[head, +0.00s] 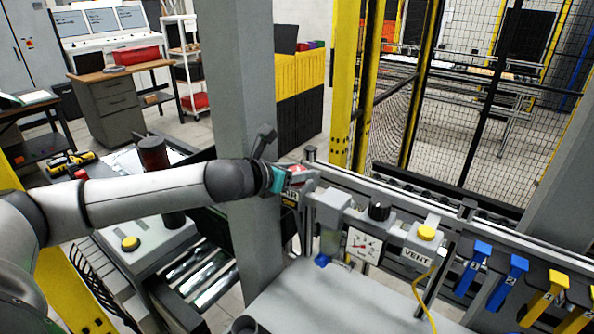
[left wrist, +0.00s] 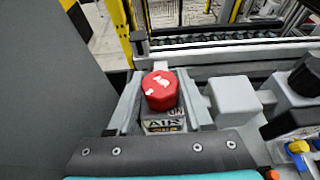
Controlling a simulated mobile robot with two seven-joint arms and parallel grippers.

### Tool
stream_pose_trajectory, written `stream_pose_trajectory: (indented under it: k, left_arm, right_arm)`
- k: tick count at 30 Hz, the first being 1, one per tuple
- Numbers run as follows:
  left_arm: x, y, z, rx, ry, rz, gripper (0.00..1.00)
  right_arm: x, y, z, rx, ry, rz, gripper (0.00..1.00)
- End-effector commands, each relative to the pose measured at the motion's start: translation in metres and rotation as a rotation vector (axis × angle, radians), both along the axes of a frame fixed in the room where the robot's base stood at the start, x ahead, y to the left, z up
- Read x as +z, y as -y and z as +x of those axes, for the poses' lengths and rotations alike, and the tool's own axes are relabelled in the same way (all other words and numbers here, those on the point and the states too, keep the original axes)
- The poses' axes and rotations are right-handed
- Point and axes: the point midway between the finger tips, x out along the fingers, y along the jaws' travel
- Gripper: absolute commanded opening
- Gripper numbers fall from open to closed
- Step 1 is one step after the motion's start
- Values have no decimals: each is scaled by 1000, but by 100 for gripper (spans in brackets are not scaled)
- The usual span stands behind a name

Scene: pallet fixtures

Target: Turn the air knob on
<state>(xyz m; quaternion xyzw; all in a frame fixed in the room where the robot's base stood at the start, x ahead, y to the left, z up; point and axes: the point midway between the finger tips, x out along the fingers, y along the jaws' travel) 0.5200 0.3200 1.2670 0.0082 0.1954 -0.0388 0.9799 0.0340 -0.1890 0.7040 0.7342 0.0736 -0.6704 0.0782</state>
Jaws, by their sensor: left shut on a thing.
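The air knob (left wrist: 160,90) is red with a white mark on top, and sits above a label (left wrist: 165,126) reading "AIR" in the left wrist view. In the head view a little of the red knob (head: 298,169) shows at the end of my left arm. My left gripper (head: 302,178) is shut on the knob, with one grey finger on each side of it in the left wrist view (left wrist: 161,100). Part of the label is hidden by the gripper body. My right gripper is not in view.
A grey pillar (head: 240,130) stands close behind my left arm. Right of the knob are a grey regulator with a black knob (head: 379,211), a gauge (head: 363,245) and a yellow VENT button (head: 427,232). Blue levers (head: 474,268) and yellow levers (head: 545,297) stand further right.

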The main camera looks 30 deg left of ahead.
Motion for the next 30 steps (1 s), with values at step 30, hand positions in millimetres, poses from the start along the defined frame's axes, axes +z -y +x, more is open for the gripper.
stream_pose_trajectory:
  k: [30]
  left_arm:
    - [2,3,2,658,4,-8,0]
  right_arm:
    - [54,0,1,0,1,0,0]
